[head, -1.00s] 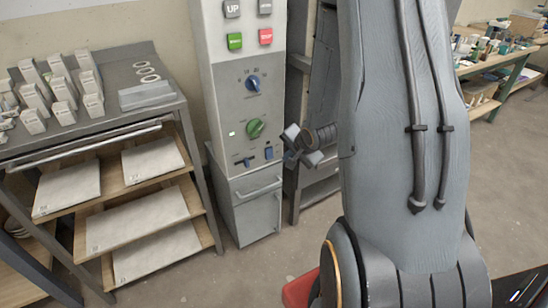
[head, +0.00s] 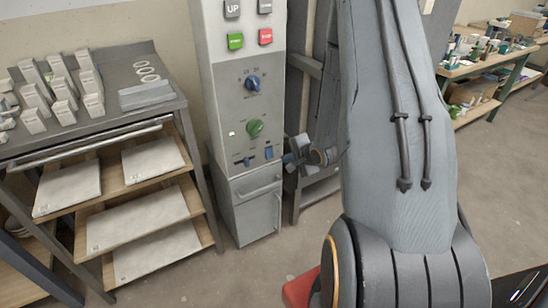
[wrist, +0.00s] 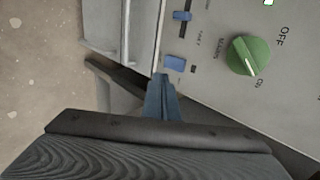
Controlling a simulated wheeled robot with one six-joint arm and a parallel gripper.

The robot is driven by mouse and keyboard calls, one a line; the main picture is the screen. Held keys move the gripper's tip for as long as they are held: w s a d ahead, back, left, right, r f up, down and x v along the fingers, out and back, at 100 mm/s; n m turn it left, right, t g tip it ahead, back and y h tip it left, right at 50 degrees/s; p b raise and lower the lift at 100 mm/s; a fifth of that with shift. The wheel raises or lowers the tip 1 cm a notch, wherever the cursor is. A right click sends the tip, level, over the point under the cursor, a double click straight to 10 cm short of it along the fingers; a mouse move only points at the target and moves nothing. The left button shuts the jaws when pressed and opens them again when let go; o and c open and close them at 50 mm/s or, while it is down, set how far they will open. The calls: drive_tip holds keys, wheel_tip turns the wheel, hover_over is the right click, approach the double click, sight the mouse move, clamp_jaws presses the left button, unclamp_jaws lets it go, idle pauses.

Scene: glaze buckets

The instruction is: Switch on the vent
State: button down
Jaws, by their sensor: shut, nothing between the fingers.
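A grey control cabinet (head: 229,100) stands left of my arm. Low on its front are two blue controls: a slider-like switch (head: 247,161) on the left and a rocker-like switch (head: 269,153) on the right. Both show in the wrist view, the slider (wrist: 181,16) and the rocker (wrist: 174,62). Their small labels are too blurred to tell which is the vent's. A green knob (wrist: 250,55) with OFF and ON marks is above them on the panel. My gripper (wrist: 160,84) is shut and empty, its tips close to the rocker; I cannot tell if they touch.
Higher on the cabinet are a blue knob (head: 252,83), a green button (head: 235,41), a red button (head: 265,37) and grey buttons. A drawer with a handle is below. A shelved metal bench (head: 130,123) stands left.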

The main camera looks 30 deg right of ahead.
approach(271, 157)
drive_tip(key=s+f+x, duration=0.1)
drive_tip(key=x, duration=0.3)
drive_tip(key=shift+w+a+f+p, duration=0.15)
drive_tip(key=shift+w+p, duration=0.2)
drive_tip(key=shift+w, duration=0.85)
drive_tip(key=shift+f, duration=0.1)
